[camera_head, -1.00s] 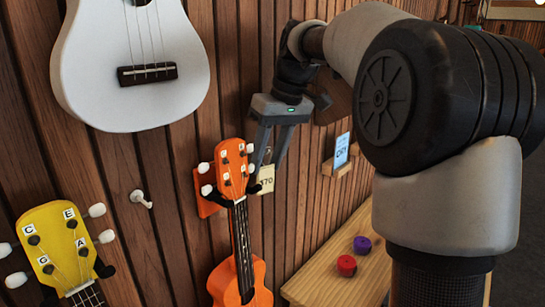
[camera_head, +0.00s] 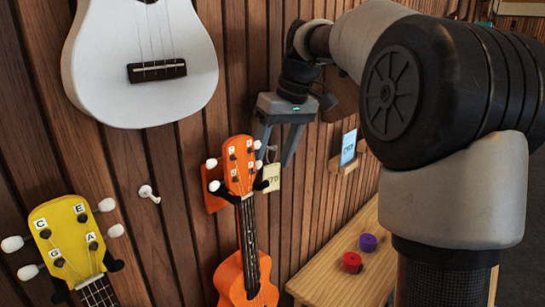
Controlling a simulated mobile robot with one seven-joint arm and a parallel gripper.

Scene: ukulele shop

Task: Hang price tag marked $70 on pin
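The tan price tag marked 70 (camera_head: 271,177) hangs by a loop just right of the orange ukulele's head. Its upper end is near a small pale piece that may be a pin; I cannot tell what bears it. My gripper (camera_head: 275,160) points down just above the tag, its two fingers apart on either side of the loop. No finger visibly pinches the tag. A bare white pin (camera_head: 148,193) sticks out of the wall between the yellow and orange ukuleles.
The orange ukulele (camera_head: 243,270) hangs close to my gripper's left finger. A white ukulele (camera_head: 140,70) hangs above the pin, and a yellow one (camera_head: 75,240) at lower left. A wooden bench (camera_head: 335,285) holds red and purple items. A small sign (camera_head: 348,147) stands right.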

